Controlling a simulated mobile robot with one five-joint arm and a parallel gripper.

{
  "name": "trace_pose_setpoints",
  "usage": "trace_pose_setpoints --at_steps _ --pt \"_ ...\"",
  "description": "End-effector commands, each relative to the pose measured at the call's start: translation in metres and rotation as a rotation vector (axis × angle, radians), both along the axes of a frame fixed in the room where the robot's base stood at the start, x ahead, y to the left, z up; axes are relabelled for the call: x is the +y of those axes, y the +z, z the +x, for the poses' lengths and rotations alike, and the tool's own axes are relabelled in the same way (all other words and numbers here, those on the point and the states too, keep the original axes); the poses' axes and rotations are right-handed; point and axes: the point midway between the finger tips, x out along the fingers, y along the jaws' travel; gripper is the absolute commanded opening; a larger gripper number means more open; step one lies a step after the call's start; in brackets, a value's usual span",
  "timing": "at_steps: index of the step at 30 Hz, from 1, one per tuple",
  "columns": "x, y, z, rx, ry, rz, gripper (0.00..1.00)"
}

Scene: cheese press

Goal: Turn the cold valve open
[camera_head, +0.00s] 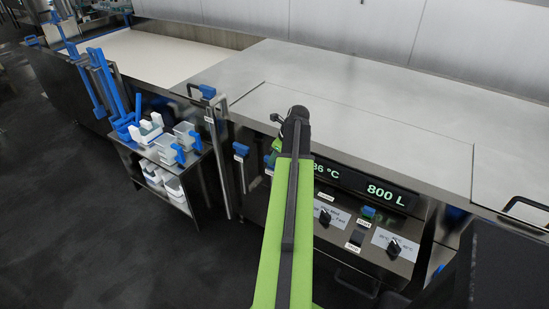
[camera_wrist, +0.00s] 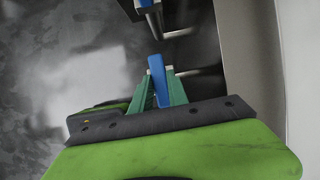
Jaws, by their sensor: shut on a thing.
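In the wrist view, a blue valve handle (camera_wrist: 157,78) stands between the green fingers of my gripper (camera_wrist: 158,92). The fingers are shut on it. I cannot read a label on this handle. In the head view, my green arm runs up to the front of the steel vat. My gripper is mostly hidden behind the arm, and so is the held handle. Another blue valve handle (camera_head: 240,149) with a small label below it shows just left of the arm. A blue part also shows at the top of the wrist view (camera_wrist: 145,3).
The steel vat top (camera_head: 350,110) is clear. Its front carries a display (camera_head: 375,190) reading 800 L, with knobs and switches. A shelf cart (camera_head: 165,158) with white and blue containers stands left. Dark open floor (camera_head: 70,230) lies in front.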

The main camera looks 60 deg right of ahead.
Motion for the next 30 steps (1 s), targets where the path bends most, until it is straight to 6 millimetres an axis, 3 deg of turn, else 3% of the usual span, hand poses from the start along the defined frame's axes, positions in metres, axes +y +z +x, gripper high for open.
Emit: trace_pose_setpoints --at_steps 8,30 --pt "-0.003 -0.0001 0.001 0.0 0.154 0.0 0.0" --pt "-0.0067 0.0 0.0027 -0.001 0.849 0.001 0.0"
